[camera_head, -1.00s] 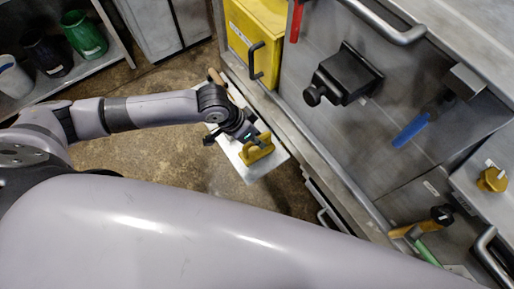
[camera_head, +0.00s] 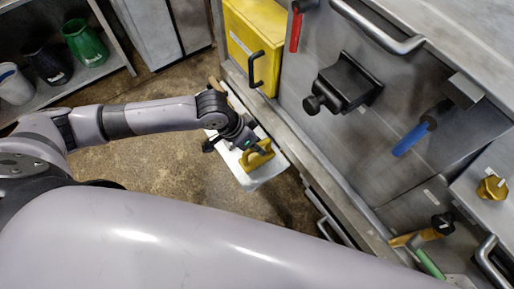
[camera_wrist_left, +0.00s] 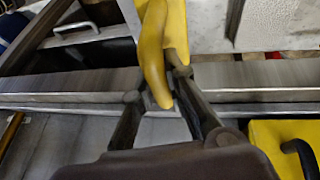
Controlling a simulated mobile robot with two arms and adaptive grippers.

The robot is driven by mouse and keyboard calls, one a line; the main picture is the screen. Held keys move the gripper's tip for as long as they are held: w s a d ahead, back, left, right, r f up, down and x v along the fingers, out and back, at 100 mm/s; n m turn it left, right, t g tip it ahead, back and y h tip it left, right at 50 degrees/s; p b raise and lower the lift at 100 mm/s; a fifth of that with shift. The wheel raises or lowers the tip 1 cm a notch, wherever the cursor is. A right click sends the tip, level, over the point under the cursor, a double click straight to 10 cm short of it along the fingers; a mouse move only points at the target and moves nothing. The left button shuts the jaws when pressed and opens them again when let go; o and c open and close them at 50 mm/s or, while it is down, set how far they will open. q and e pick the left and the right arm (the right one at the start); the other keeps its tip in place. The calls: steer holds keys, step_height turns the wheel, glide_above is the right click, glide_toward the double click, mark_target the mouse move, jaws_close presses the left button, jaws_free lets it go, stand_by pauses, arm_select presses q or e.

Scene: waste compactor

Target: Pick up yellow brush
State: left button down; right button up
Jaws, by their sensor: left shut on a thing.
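The yellow brush (camera_head: 257,155) is at the end of my left arm, over a white shelf or board beside the metal machine. My left gripper (camera_head: 247,144) is shut on its curved handle. In the left wrist view, the yellow handle (camera_wrist_left: 152,50) runs between the two dark fingers of the gripper (camera_wrist_left: 160,92). Part of the brush's wider yellow body shows behind the handle. I cannot tell whether the brush touches the white surface beneath it. My right gripper is not in view.
The white surface (camera_head: 267,173) juts out by the machine's edge. A yellow box (camera_head: 252,40) with a black handle is behind it. A black knob unit (camera_head: 345,80), a red handle (camera_head: 295,32) and a blue handle (camera_head: 410,139) are to the right. Bare floor (camera_head: 140,165) lies left.

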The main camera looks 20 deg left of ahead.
arm_select(q)
step_height(320, 180, up, 19)
steer(key=shift+r, duration=0.1)
steer(key=c, duration=2.1)
jaws_free()
jaws_close()
